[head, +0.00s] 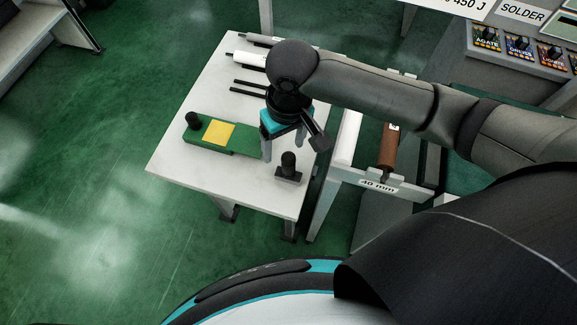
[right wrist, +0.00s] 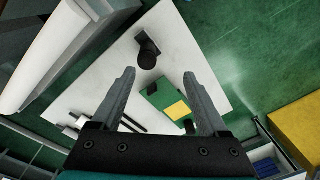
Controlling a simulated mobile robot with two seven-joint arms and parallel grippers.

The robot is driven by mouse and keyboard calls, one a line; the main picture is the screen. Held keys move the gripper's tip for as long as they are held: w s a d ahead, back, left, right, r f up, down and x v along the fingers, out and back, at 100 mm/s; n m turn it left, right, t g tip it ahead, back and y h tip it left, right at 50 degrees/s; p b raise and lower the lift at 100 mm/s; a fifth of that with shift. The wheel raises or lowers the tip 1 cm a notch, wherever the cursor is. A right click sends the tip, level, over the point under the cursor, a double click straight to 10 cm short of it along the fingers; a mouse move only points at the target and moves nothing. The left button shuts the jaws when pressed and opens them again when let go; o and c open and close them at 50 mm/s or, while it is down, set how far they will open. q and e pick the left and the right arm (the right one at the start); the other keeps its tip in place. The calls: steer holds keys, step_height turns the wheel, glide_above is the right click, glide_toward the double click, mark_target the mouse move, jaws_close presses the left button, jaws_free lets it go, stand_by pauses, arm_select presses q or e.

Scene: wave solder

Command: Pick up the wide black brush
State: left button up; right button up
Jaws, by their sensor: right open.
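A black piece with a wide flat base and an upright knob handle, which looks like the wide black brush (head: 288,168), stands upright near the table's front right corner. In the right wrist view the brush (right wrist: 148,52) lies just beyond the fingertips, nearly centred between them. My right gripper (head: 283,149) points down over the table with its jaws open and empty. Its two grey fingers (right wrist: 159,73) are spread apart and do not hold the brush. My left gripper is not in view.
The white table (head: 185,160) also bears a green board (head: 245,143) with a yellow patch and black knob, left of the gripper. Thin black rods (head: 247,91) and a white roller (head: 246,58) lie farther back. A frame labelled "40 mm" (head: 376,184) stands right of the table.

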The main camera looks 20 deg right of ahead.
mark_target(291, 159)
steer(key=shift+w+d+r+m+h, duration=0.15)
steer(key=shift+d+h, duration=0.05)
steer(key=shift+d, duration=0.25)
steer(key=shift+w+d+r+m+h, duration=0.1)
steer(key=shift+d+m+h, duration=0.1)
steer(key=shift+d, duration=0.2)
steer(key=shift+d+f, duration=0.1)
steer(key=shift+f, duration=0.3)
step_height(291, 159, down, 9)
steer(key=shift+f+b, duration=0.1)
steer(key=shift+b, duration=0.85)
steer(key=f, duration=0.3)
steer(key=w+f+b, duration=0.1)
steer(key=shift+a+f, duration=0.25)
steer(key=shift+f, duration=0.35)
jaws_close()
